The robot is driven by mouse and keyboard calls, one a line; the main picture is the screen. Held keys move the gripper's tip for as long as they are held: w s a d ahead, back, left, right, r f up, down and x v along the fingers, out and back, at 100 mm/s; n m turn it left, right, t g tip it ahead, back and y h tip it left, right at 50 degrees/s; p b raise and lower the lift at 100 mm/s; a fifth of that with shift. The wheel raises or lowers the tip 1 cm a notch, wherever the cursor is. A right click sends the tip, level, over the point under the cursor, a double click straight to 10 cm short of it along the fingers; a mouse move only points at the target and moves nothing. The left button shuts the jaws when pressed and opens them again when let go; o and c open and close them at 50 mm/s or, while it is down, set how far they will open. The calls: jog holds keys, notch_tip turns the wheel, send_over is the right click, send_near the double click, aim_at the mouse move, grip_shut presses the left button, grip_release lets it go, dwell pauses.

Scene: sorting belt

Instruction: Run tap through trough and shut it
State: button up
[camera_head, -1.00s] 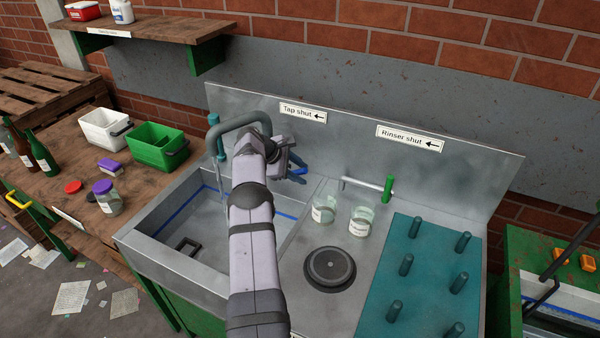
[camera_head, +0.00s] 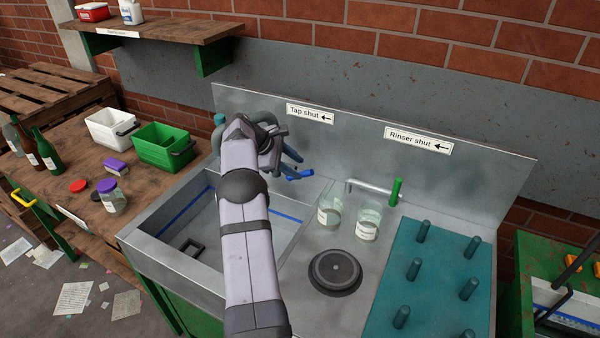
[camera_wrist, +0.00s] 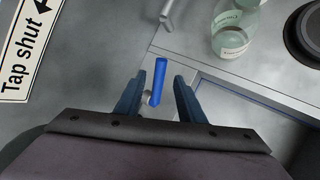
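The tap's blue lever (camera_head: 299,175) sticks out to the right of my gripper (camera_head: 288,168) in the head view. In the wrist view the blue lever (camera_wrist: 160,78) lies between the two dark blue fingers of my gripper (camera_wrist: 157,86). The fingers are apart, with gaps beside the lever. The trough (camera_head: 290,218) is the steel basin with a blue line around its inside, partly behind my arm. A bit of the tap pipe (camera_head: 219,121) shows; its spout is mostly hidden by my arm, so I cannot tell whether water runs.
A "Tap shut" sign (camera_head: 311,113) has an arrow pointing left. Right of the trough are two glass jars (camera_head: 368,222), a green-handled rinser (camera_head: 396,191), a round black disc (camera_head: 335,272) and a teal peg board (camera_head: 440,260). A dark square ring (camera_head: 190,248) lies in the trough.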

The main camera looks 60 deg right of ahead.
jog(key=shift+w+a+r, duration=0.15)
jog(key=shift+a+r, duration=0.05)
jog(key=shift+r, duration=0.05)
jog(key=shift+w+f, duration=0.1)
jog(key=c, duration=0.7)
jog(key=shift+w+a+f+b, duration=0.15)
jog(key=shift+w+f+b, duration=0.1)
jog(key=shift+b, duration=0.15)
grip_shut()
jog(key=w+a+r+n+h+b, duration=0.1)
jog(key=w+a+r+b, duration=0.2)
jog(key=w+a+b, duration=0.1)
jog(key=s+a+f+n+h+b, duration=0.1)
jog(key=s+a+f+n+h, duration=0.1)
jog(key=n, duration=0.7)
jog(key=s+a+f+n+h+b, duration=0.1)
jog(key=s+a+f+n+h, duration=0.1)
jog(key=s+f+n, duration=0.3)
jog(key=f+n, duration=0.1)
jog(key=n, duration=0.3)
jog(key=shift+h, duration=0.3)
